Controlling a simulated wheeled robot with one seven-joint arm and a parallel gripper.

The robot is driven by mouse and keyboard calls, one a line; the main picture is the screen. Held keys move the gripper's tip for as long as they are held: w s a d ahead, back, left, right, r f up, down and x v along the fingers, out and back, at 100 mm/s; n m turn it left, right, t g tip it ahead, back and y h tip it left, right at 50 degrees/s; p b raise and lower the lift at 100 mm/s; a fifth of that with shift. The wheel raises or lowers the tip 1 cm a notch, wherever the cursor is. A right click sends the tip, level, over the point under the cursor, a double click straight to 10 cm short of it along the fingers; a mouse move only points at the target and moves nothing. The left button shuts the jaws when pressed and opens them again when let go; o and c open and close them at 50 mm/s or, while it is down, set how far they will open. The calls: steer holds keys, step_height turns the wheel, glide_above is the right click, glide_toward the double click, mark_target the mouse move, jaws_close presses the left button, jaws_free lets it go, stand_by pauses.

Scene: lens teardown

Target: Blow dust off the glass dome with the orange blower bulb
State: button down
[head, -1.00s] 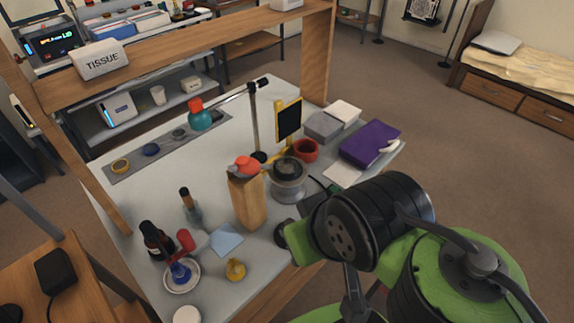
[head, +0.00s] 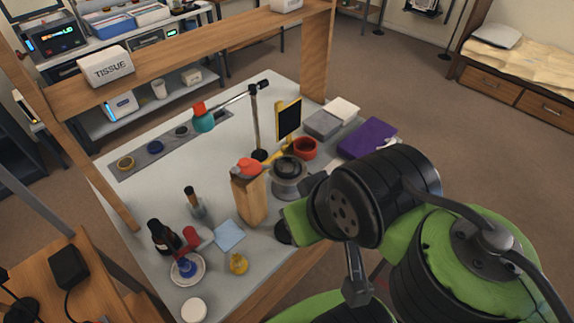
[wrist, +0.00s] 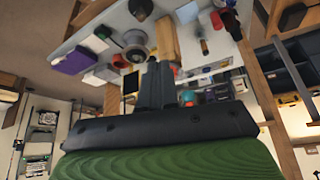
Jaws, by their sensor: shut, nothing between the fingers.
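An orange-red bulb (head: 249,167), which looks like the blower, lies on top of a tall wooden block (head: 249,200) near the middle of the bench. Right beside it stands a grey round pedestal (head: 289,187) with a dark, rounded top (head: 289,167) that may be the glass dome; dust on it is too small to tell. My gripper (wrist: 156,78) shows in the wrist view, shut and empty, its fingers apart from everything. The wooden block (wrist: 167,40) and the pedestal (wrist: 135,42) lie beyond it there. In the head view my arm hides the gripper.
A black-and-yellow panel (head: 289,118), a red cup (head: 305,148), grey boxes (head: 322,124) and a purple book (head: 367,138) stand behind. A lamp-like stand (head: 256,125) rises at the back. A dark bottle (head: 163,237), saucer (head: 187,271) and yellow item (head: 238,263) occupy the front left.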

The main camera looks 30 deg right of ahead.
step_height(320, 180, up, 5)
steer(key=p, duration=0.4)
stand_by(0.3)
